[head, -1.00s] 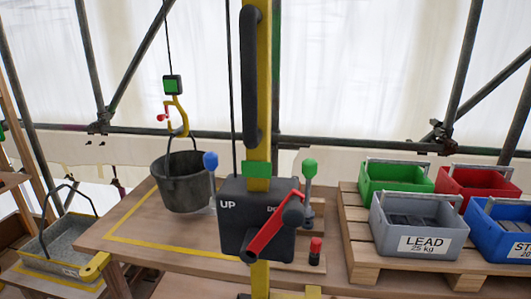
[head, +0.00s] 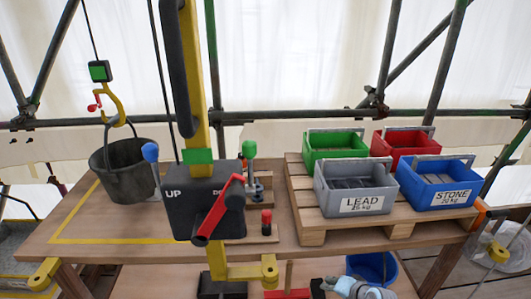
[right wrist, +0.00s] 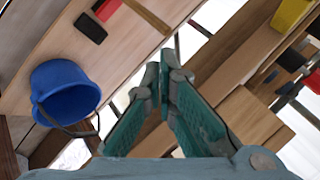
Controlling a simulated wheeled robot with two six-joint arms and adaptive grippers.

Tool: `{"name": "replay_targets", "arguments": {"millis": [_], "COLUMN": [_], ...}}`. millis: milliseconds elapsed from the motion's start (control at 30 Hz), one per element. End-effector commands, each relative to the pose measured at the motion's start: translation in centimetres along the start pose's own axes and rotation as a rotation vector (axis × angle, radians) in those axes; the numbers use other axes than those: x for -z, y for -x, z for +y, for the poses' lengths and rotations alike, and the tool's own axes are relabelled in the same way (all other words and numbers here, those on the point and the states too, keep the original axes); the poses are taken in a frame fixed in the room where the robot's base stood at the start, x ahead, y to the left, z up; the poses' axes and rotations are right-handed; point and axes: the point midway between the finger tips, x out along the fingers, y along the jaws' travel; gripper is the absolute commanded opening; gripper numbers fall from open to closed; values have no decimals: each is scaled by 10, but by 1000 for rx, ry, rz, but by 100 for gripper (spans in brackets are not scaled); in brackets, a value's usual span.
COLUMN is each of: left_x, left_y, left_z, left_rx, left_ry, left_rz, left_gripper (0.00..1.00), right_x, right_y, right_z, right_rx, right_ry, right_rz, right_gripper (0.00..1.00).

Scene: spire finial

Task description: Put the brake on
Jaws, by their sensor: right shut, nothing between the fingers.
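The winch box (head: 205,215) is black, marked UP, on a yellow post (head: 216,120). A red lever (head: 220,210) lies slanted across its front. A blue-knobbed lever (head: 150,153) stands at its left and a green-knobbed lever (head: 250,150) at its right. A red knob (head: 266,218) sits on the board right of the box. Which one is the brake is not labelled. My right gripper (head: 340,286) is low at the bottom edge, below the table and away from the levers. In the right wrist view its fingers (right wrist: 160,80) are together and empty. My left gripper is out of view.
A dark bucket (head: 125,172) hangs by the yellow hook (head: 113,105) at the left. A pallet (head: 312,222) with green, red, grey LEAD and blue STONE bins stands at the right. A blue bucket (right wrist: 65,90) is below the table, near my right gripper.

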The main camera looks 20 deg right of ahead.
Motion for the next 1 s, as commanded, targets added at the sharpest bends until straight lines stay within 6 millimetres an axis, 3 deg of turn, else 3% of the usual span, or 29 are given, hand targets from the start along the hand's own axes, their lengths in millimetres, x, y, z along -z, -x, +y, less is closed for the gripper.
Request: {"name": "replay_targets", "arguments": {"millis": [33,100,200,300,400,500,600,1000], "left_x": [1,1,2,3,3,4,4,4], "left_y": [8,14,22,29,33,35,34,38], "left_z": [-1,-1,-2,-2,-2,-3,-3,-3], "left_rx": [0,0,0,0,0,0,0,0], "left_ry": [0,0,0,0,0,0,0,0], "left_rz": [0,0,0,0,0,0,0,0], "left_gripper": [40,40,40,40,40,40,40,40], "right_x": [37,78,118,136,139,136,133,132], "right_y": [16,45,104,172,229,263,274,270], "right_z": [-54,-127,-228,-307,-357,-381,-389,-395], "right_rx": [104,262,486,666,785,846,865,869], "right_ry": [-58,-146,-230,-261,-262,-254,-252,-256], "right_rz": [13,-3,-76,-183,-287,-357,-384,-384], "right_gripper": [0,0,0,0,0,0,0,0]}}
